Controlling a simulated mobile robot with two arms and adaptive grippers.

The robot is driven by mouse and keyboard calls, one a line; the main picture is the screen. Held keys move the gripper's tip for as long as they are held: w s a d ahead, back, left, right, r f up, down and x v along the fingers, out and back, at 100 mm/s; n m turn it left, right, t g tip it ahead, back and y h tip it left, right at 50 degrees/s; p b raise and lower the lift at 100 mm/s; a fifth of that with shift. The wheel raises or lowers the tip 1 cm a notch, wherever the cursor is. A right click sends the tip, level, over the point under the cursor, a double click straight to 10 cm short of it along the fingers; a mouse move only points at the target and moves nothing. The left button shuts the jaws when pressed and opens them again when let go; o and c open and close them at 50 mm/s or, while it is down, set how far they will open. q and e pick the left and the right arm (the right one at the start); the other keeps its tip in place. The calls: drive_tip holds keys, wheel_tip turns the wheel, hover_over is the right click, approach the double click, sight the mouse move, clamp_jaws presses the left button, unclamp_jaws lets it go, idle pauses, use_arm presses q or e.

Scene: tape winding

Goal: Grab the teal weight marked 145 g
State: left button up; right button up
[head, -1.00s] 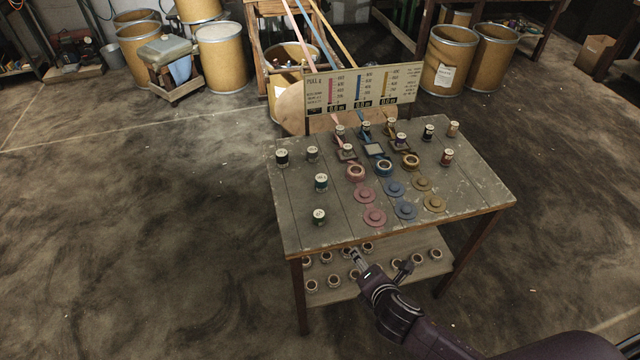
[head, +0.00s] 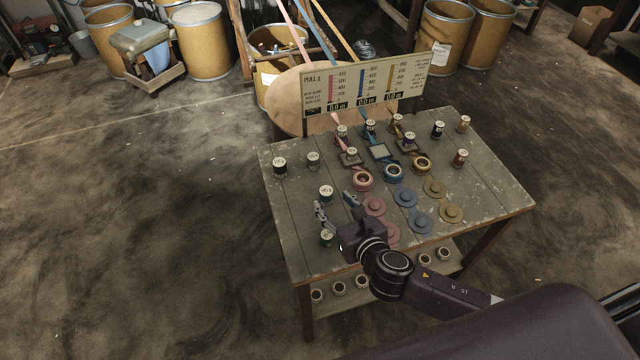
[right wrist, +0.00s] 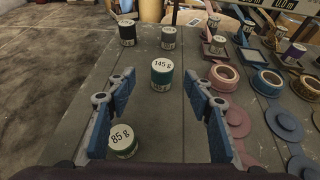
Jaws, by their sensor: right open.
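The teal weight marked 145 g (right wrist: 161,74) stands upright on the table, ahead of and between the open fingers in the right wrist view. In the head view the same teal weight (head: 326,193) stands on the left half of the table. My right gripper (head: 335,205) is open and empty, its fingers spread at the table's left front. In the right wrist view its blue-padded fingers (right wrist: 164,93) point towards the weight without touching it. My left gripper is not in view.
A green weight marked 85 g (right wrist: 122,140) stands close by the left finger. Other weights (head: 280,166) stand farther back. Tape rolls (head: 362,179) and coloured discs (head: 406,196) lie to the right. A sign board (head: 365,85) rises at the table's back edge.

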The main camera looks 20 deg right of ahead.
sight(328, 195)
drive_tip(key=x, duration=0.2)
drive_tip(key=shift+w, duration=0.3)
drive_tip(key=x, duration=0.3)
drive_tip(key=shift+w+d+f, duration=0.1)
drive_tip(key=shift+w+f, duration=0.3)
drive_tip(key=shift+w, duration=0.2)
drive_tip(key=c, duration=1.2)
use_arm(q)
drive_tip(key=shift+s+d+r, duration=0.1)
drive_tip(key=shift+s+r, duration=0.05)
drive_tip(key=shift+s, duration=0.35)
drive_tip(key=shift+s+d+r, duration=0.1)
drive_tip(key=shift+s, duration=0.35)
use_arm(e)
clamp_jaws()
